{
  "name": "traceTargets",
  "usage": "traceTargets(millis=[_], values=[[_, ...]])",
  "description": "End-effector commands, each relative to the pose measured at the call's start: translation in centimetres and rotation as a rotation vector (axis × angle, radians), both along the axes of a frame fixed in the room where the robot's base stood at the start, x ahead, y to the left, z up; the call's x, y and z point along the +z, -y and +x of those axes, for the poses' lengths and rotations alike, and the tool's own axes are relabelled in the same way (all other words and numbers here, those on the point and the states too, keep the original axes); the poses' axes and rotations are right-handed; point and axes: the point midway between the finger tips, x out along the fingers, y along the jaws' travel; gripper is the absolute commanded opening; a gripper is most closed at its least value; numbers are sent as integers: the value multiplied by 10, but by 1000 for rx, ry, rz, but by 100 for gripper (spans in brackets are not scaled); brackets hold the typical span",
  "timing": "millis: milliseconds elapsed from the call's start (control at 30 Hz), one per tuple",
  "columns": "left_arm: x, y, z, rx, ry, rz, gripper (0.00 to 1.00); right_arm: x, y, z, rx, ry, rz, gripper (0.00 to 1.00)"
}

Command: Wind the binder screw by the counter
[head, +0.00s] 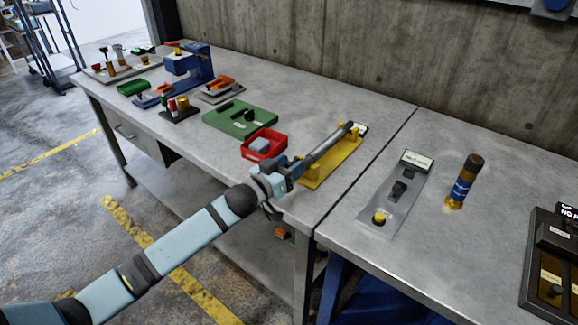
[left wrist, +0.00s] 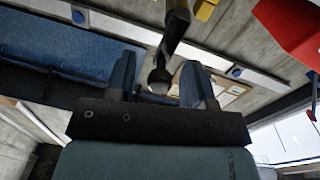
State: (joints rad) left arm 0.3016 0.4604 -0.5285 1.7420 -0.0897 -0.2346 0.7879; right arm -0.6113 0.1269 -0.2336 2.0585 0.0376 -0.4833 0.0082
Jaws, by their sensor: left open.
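The binder screw (head: 328,145) is a long grey shaft on a yellow base (head: 337,166), lying near the table's right end. A small pale plate, perhaps the counter (head: 359,129), shows at its far end; I cannot read it. My left gripper (head: 296,166) is at the near end of the shaft, beside the yellow base. In the left wrist view, my left gripper (left wrist: 158,82) is open, with a finger on each side of a dark rod (left wrist: 170,40) ending in a round knob. I cannot tell whether the fingers touch it. My right gripper is not in view.
A red bin (head: 264,143) stands just left of my gripper, with a green board (head: 240,118) behind it. Several tools and a blue press (head: 187,64) stand farther left. The right table holds a grey switch panel (head: 401,195) and an amber bottle (head: 463,182).

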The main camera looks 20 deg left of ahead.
Motion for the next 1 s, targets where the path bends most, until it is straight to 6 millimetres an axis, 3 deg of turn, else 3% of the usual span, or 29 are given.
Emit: traceTargets(millis=[67, 267, 667, 1000], values=[[0, 0, 0, 0, 0, 0, 46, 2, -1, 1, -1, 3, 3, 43], [0, 0, 0, 0, 0, 0, 0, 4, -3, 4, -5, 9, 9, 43], [2, 2, -1, 0, 19, 55, 0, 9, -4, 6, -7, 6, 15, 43], [1, 11, -5, 0, 102, 288, 0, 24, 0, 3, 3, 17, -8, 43]])
